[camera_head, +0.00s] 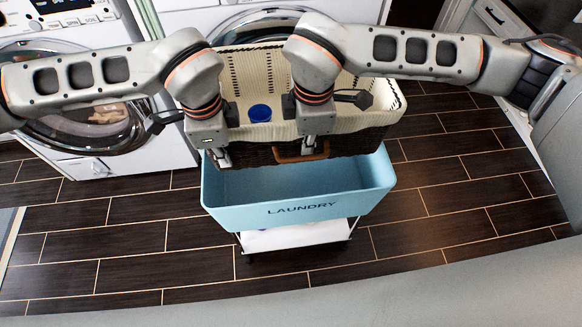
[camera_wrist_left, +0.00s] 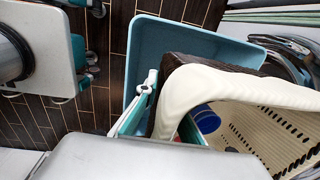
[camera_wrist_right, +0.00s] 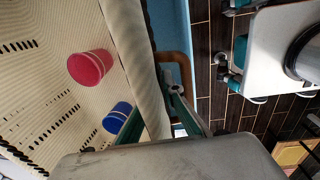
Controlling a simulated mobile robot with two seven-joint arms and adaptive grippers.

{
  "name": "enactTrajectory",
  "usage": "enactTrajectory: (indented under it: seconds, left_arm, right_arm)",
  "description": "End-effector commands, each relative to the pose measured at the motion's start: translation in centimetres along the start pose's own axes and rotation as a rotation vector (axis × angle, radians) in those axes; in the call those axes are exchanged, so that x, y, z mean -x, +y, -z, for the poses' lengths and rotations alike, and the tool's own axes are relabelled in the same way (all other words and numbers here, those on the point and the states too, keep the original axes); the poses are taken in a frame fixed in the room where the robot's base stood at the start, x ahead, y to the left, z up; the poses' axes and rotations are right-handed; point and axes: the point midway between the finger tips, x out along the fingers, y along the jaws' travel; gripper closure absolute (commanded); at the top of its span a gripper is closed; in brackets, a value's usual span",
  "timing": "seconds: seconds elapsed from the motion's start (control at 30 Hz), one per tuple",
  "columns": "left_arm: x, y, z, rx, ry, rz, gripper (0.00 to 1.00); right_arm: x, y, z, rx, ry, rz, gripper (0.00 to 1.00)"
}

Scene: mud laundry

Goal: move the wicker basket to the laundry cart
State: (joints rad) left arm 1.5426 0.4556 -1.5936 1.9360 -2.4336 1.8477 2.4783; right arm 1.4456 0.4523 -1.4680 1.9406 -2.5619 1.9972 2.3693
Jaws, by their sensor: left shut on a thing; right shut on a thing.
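The wicker basket (camera_head: 385,110) is dark brown with a cream lining and a brown front handle (camera_head: 301,153). It is held above the back part of the blue laundry cart (camera_head: 300,205), which is marked LAUNDRY. My left gripper (camera_head: 222,160) is shut on the basket's front rim near the left corner. My right gripper (camera_head: 308,148) is shut on the front rim beside the handle. In the left wrist view the rim (camera_wrist_left: 240,85) runs between the fingers (camera_wrist_left: 150,115). In the right wrist view the lined rim (camera_wrist_right: 142,65) passes between the fingers (camera_wrist_right: 160,110).
A blue cup (camera_head: 260,113) and a red cup (camera_wrist_right: 90,67) lie inside the basket. Washing machines (camera_head: 95,125) stand behind and to the left. A white cabinet (camera_head: 520,60) stands at the right. Dark tiled floor (camera_head: 450,180) is clear on both sides of the cart.

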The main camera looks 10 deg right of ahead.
Motion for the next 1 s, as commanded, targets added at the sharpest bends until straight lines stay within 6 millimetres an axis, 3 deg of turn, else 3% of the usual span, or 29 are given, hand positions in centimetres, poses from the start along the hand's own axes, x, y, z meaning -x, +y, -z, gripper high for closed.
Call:
enactTrajectory:
  seconds: [0.57, 1.0]
  left_arm:
    - [0.0, 0.0, 0.0, 0.001, 0.0, 0.002, 1.0]
    - [-1.9, 0.1, 0.0, 0.002, 0.0, 0.001, 1.0]
  right_arm:
    - [0.1, 0.1, 0.0, 0.0, 0.001, -0.003, 1.0]
    - [-1.8, -0.1, 0.0, -0.001, 0.001, -0.003, 1.0]
